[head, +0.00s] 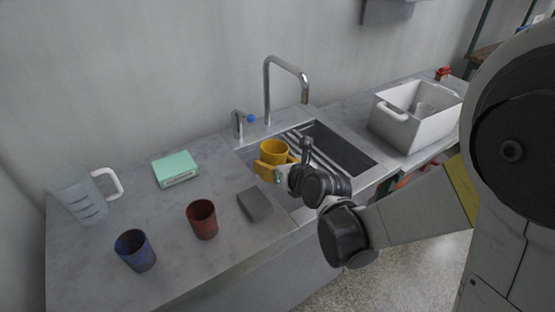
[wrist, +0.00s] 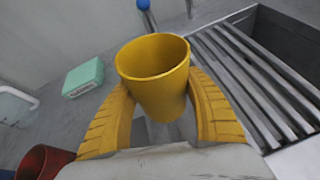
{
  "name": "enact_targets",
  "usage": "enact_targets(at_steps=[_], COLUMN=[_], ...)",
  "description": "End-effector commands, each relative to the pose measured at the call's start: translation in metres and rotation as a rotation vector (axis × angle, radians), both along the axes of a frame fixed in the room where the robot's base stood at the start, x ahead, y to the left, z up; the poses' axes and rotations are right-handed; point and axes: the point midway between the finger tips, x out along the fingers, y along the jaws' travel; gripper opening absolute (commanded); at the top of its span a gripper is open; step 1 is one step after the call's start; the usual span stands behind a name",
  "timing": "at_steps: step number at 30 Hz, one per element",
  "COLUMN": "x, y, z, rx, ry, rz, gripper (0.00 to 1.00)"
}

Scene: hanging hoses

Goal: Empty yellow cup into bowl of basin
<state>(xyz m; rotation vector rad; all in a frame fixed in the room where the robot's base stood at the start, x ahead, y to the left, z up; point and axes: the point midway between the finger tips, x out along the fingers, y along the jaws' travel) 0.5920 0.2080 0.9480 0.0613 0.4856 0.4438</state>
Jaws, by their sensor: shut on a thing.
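The yellow cup (head: 274,150) is held upright by my gripper (head: 273,168), over the left part of the basin. In the wrist view the cup (wrist: 158,95) sits between the two yellow fingers of my gripper (wrist: 160,108), which touch its sides. Its rim faces up, and I cannot see what is inside it. The basin (head: 362,175) is a grey sink with a dark bowl (head: 338,148) on the right and metal drain bars beside it. The bars (wrist: 245,75) lie right of the cup in the wrist view. My arm hides part of the basin's front.
A tall faucet (head: 268,85) and a small blue-tipped tap (head: 239,122) stand behind the basin. A red cup (head: 202,219), blue cup (head: 135,251), grey block (head: 255,204), green box (head: 176,168) and clear jug (head: 80,197) stand left. A white tub (head: 405,130) stands right.

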Motion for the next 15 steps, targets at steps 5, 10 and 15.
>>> enact_targets(at_steps=[5,10,15], x=[-0.004,-0.008,-0.010], y=[0.003,0.007,0.009], z=[0.009,0.013,0.016], rx=[0.096,0.205,0.434], ry=[0.101,0.216,0.456], rz=[-0.002,-0.002,-0.004], gripper=[0.23,0.23,0.23])
